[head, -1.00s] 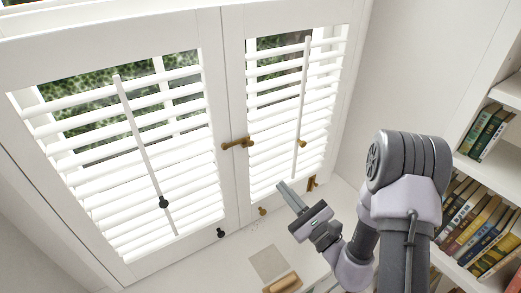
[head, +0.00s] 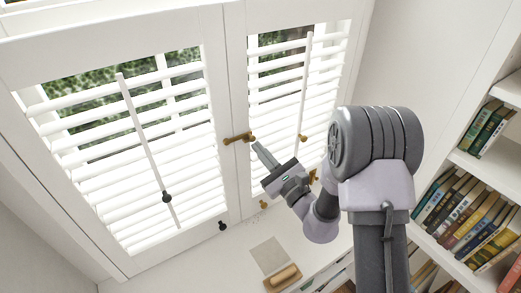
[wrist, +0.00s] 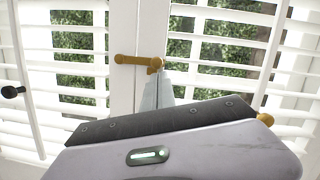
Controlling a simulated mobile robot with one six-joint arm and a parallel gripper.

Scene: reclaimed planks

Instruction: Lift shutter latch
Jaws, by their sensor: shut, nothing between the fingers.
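The brass shutter latch (head: 238,138) lies roughly level across the meeting stiles of the two white shutters. In the wrist view the latch (wrist: 132,60) spans the seam, with its rounded pivot end at the right. My gripper (head: 257,146) is shut and empty, just right of and slightly below the latch's right end. In the wrist view my gripper's fingertips (wrist: 158,84) overlap the area just under the pivot end. I cannot tell whether they touch it.
A black knob (head: 166,198) sits on the left tilt rod and a brass knob (head: 303,138) on the right one. Small fittings line the shutter bottoms. Below are a grey sheet (head: 268,256) and a wooden-handled block (head: 283,278). A bookshelf (head: 470,165) stands at right.

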